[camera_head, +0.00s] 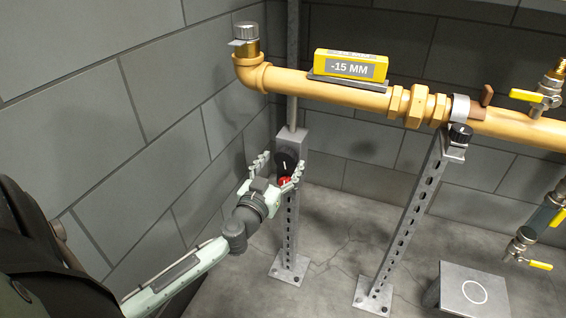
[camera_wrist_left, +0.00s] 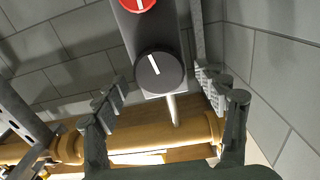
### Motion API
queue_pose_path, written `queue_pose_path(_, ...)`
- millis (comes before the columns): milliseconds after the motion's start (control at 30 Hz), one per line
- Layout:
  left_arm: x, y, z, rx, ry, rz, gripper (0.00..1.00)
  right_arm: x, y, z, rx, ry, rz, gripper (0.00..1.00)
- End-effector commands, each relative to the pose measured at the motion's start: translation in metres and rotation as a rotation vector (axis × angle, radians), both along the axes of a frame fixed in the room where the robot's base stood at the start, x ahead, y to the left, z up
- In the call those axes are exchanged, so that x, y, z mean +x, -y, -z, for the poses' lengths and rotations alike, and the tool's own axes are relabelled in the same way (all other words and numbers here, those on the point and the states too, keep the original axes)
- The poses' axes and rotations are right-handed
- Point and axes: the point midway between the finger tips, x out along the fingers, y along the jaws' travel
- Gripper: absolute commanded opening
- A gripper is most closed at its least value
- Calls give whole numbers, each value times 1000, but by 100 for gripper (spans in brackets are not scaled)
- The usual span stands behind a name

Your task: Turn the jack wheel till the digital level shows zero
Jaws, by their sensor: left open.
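The digital level (camera_head: 345,67), a yellow box on the pipe (camera_head: 310,84), reads -15 MM. A grey jack box (camera_head: 292,139) sits on a slotted post below the pipe's left end. It carries a black wheel (camera_head: 283,160) with a white mark and a red knob (camera_head: 284,181) just below. My left gripper (camera_head: 278,167) is open, its fingers on either side of the box front. In the left wrist view the black wheel (camera_wrist_left: 160,71) is in front of the gap between the open fingers (camera_wrist_left: 163,100), with visible space on both sides. The red knob (camera_wrist_left: 138,4) is at the top edge.
A slanted slotted strut (camera_head: 410,215) with a black knob (camera_head: 460,135) supports the pipe at the right. Yellow-handled valves (camera_head: 540,97) are at the far right. A low grey stand (camera_head: 474,289) is on the floor. A block wall (camera_head: 110,110) closes the left side.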

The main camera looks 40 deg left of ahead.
Motion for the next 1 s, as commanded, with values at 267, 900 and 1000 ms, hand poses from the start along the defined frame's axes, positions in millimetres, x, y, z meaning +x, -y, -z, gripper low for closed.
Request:
queue_pose_path(267, 10, -2, 0, 0, -1, 1, 71, 5, -4, -3, 9, 26, -9, 40)
queue_pose_path(900, 10, -2, 0, -1, 0, 2, 22, 4, -4, -2, 9, 23, -9, 40)
queue_pose_path(1000, 10, -2, -1, -10, 2, 2, 22, 2, -3, -2, 5, 10, -5, 40)
